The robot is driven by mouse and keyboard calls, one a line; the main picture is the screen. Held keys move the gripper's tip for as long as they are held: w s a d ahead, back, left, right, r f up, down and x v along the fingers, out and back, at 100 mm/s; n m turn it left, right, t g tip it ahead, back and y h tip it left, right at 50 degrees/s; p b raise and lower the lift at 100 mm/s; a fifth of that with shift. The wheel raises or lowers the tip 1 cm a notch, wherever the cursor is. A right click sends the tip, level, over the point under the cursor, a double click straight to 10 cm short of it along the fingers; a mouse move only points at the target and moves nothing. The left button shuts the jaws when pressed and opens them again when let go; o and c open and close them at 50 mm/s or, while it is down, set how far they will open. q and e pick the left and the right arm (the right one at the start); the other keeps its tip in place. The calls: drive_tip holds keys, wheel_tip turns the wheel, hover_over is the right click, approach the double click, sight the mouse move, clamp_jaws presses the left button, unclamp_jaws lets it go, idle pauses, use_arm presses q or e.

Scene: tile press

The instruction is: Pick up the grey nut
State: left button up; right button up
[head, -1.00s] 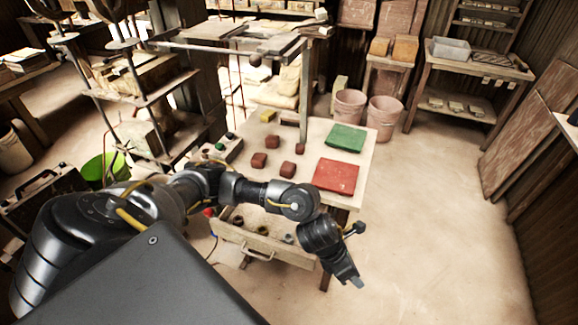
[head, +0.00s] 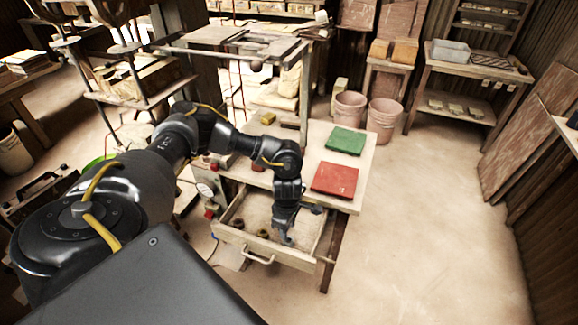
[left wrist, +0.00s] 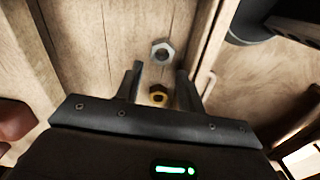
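The grey nut (left wrist: 162,52) lies flat on the drawer floor in the left wrist view, just beyond my fingertips. A brass-coloured nut (left wrist: 158,95) shows nearer, in the gap between the fingers. My left gripper (left wrist: 159,72) is open and empty, pointing down into the drawer. In the head view my left gripper (head: 287,239) is over the right part of the open drawer (head: 262,257); the grey nut cannot be made out there. Two darker nuts (head: 238,223) lie to its left in the drawer. My right gripper is out of view.
The drawer walls stand close around the gripper. Above the drawer, the worktable carries a red tile (head: 335,180) and a green tile (head: 346,141). A gauge and red knobs (head: 210,212) are left of the drawer. Open floor lies to the right.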

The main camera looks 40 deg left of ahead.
sight(289, 240)
use_arm(q)
drive_tip(key=shift+f, duration=0.45)
drive_tip(key=shift+d+f+p, duration=0.1)
drive_tip(key=shift+f+p, duration=0.2)
drive_tip(key=shift+p, duration=0.05)
wheel_tip(289, 240, down, 4)
drive_tip(key=shift+d+r+p, duration=0.15)
drive_tip(key=shift+p, duration=0.65)
drive_tip(key=shift+f, duration=0.5)
drive_tip(key=c, duration=0.7)
